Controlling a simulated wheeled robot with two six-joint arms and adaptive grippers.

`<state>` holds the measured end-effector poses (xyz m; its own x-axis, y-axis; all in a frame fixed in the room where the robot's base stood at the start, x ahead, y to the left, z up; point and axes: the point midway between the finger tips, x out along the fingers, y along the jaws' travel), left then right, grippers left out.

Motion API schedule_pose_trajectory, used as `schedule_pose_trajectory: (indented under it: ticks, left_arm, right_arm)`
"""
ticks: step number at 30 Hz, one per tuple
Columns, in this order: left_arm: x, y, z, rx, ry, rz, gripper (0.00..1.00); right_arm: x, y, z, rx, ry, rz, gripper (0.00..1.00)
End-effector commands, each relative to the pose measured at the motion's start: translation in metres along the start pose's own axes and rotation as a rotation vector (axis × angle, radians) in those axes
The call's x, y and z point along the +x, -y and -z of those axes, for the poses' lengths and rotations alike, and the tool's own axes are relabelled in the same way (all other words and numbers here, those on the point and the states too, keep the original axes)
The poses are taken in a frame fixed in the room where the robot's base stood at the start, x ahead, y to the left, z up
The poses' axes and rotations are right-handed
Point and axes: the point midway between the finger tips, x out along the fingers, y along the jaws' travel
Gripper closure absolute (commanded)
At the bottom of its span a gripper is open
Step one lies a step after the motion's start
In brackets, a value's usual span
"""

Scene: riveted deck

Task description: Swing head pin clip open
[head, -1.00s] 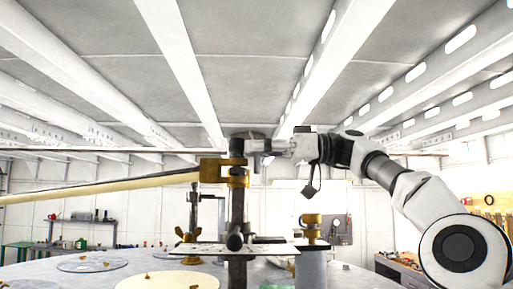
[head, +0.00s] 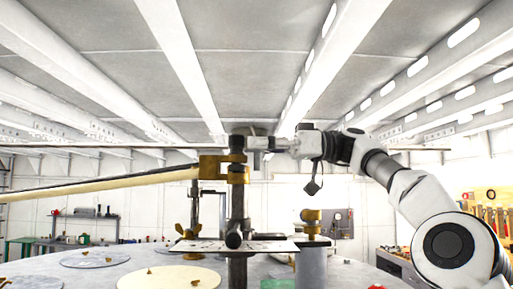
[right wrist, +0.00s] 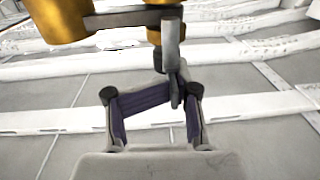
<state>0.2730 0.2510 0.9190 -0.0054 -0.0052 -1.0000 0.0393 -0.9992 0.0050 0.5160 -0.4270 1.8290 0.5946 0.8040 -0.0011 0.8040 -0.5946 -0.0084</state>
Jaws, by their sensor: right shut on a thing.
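A dark upright post (head: 237,205) stands in the middle of the head view. A brass clamp block (head: 212,168) is on its upper part, with a long cream pole (head: 100,186) running off to the left. My right gripper (head: 262,144) reaches in from the right at the post's top. In the right wrist view its purple-padded fingers (right wrist: 158,97) are around the lower end of a grey pin-like piece (right wrist: 171,48), which hangs beside brass parts (right wrist: 62,18). I take this piece as the head pin clip; its far side is hidden. My left gripper is not in view.
A pale plate (head: 272,246) crosses the post lower down. Brass fittings (head: 312,220) stand to the right, and another brass-footed stand (head: 194,225) to the left. Below is a grey round table (head: 60,272) with discs. The space above the post is clear up to the ceiling beams.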

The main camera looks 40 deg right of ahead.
Motion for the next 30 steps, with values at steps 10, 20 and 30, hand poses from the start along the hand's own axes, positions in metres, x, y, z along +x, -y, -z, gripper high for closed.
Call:
schedule_pose_trajectory:
  ticks: [10,20,30]
  left_arm:
    - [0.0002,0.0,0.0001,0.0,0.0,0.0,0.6]
    - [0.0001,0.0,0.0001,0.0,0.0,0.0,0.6]
    - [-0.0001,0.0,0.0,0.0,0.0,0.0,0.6]
  right_arm:
    - [-0.0002,0.0022,0.0007,-0.001,0.0,0.005,1.0]
    - [-0.0002,0.0023,0.001,-0.002,0.0,0.005,1.0]
    - [0.0001,0.002,0.0015,-0.002,-0.001,0.003,0.69]
